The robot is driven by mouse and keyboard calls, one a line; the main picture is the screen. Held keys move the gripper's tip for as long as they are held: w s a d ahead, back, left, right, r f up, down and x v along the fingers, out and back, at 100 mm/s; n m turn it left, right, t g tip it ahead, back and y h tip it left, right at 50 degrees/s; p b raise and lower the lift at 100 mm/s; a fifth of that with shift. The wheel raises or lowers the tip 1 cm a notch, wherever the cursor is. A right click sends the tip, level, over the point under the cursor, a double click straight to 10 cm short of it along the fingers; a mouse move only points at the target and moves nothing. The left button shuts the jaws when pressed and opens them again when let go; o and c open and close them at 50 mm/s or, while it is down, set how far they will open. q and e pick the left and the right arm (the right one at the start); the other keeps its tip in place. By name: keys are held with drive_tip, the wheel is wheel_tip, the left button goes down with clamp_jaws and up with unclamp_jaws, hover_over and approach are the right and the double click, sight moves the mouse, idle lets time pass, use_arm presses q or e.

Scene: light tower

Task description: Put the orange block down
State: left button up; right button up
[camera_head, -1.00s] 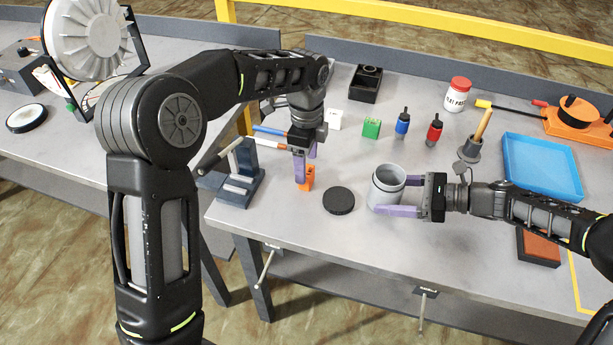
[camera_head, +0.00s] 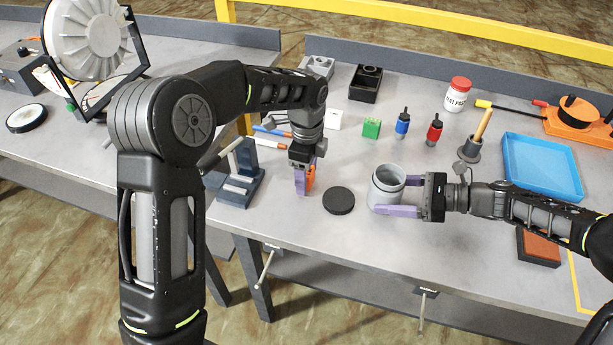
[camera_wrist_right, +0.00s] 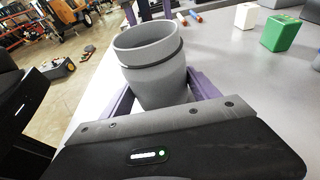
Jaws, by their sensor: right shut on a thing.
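The orange block (camera_head: 310,178) is at the near left part of the table, partly hidden behind a purple finger of my left gripper (camera_head: 307,178). The left gripper points down with its fingers low around the block. I cannot tell whether they press on it, or whether the block's base touches the table. My right gripper (camera_head: 393,196) is shut on a grey cup (camera_head: 384,189), which stands upright with its open top up. In the right wrist view the cup (camera_wrist_right: 152,65) sits between the purple fingers.
A black round lid (camera_head: 339,200) lies between the block and the cup. A dark blue stand (camera_head: 238,188) is just left of the block. Behind are a green block (camera_head: 371,128), a white block (camera_head: 334,120), and a black bin (camera_head: 365,84). A blue tray (camera_head: 541,190) is at the right.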

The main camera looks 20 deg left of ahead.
use_arm(q)
clamp_jaws()
idle(0.5)
drive_tip(key=shift+r, duration=0.1)
wheel_tip(320, 180, up, 10)
drive_tip(key=shift+f, duration=0.1)
idle(0.4)
idle(0.5)
